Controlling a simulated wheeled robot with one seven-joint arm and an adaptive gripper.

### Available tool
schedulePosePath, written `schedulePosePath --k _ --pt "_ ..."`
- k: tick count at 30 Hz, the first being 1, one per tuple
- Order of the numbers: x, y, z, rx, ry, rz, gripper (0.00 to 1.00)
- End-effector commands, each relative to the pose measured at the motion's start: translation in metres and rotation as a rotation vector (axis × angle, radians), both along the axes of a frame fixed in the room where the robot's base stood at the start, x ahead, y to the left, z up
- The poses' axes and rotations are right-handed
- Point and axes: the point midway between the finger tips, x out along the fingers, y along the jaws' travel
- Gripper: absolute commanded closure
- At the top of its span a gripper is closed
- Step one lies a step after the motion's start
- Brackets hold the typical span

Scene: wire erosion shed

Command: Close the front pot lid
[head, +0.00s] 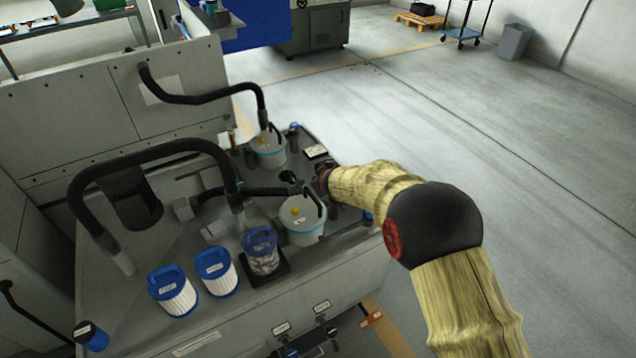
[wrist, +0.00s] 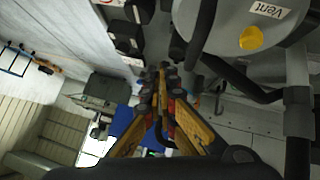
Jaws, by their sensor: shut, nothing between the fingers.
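The front pot (head: 303,235) is a pale bucket with a blue band, standing on the grey bench. Its grey lid (head: 303,215) with a yellow vent knob lies over its top; I cannot tell whether it is fully seated. My gripper (head: 320,180) is just behind and right of this pot, partly hidden by my wrist. In the wrist view my gripper (wrist: 163,75) is shut and empty. A grey lid (wrist: 215,22) with a "Vent" label and yellow knob (wrist: 251,38) is beside it at the upper right, apart from the fingers.
A second similar pot (head: 268,152) stands farther back. Blue-topped filter canisters (head: 173,292) stand at the front left, and a dark-filled blue-lidded jar (head: 262,252) is close to the front pot.

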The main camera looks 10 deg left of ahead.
Motion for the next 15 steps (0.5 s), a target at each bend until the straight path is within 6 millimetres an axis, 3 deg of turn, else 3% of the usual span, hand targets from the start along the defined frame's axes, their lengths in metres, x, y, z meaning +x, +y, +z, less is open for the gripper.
schedulePosePath --k 15 --pt "0.021 -0.014 -0.039 0.149 0.116 -0.001 1.00"
